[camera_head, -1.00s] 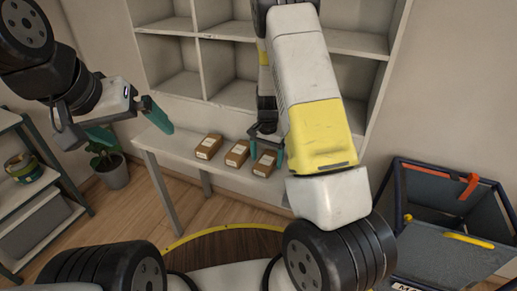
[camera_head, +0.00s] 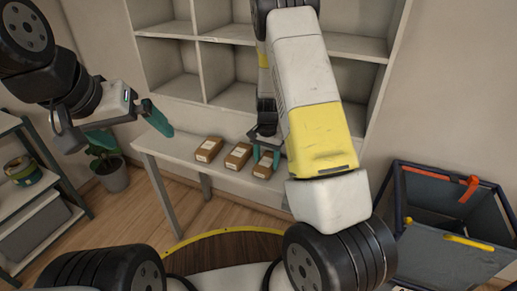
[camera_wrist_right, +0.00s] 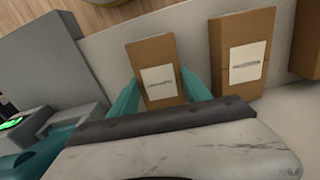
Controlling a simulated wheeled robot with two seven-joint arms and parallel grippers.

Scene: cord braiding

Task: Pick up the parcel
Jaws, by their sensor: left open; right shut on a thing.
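Three brown cardboard parcels with white labels stand in a row on the white bench: a left parcel (camera_head: 209,149), a middle parcel (camera_head: 238,156) and a right parcel (camera_head: 263,167). My right gripper (camera_head: 265,156) is shut on the right parcel, with one teal finger on each side. In the right wrist view this held parcel (camera_wrist_right: 152,55) sits between the fingers (camera_wrist_right: 160,88), and the middle parcel (camera_wrist_right: 242,45) stands apart beside it. I cannot tell whether the held parcel is clear of the bench. My left gripper (camera_head: 128,128) is open and empty, left of the bench.
The white bench (camera_head: 165,148) stands before a white cubby shelf (camera_head: 233,90). A blue-grey bin (camera_head: 440,255) with orange and yellow handles is at right. A potted plant (camera_head: 112,175) and a grey rack (camera_head: 40,205) are at left. Wooden floor shows between.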

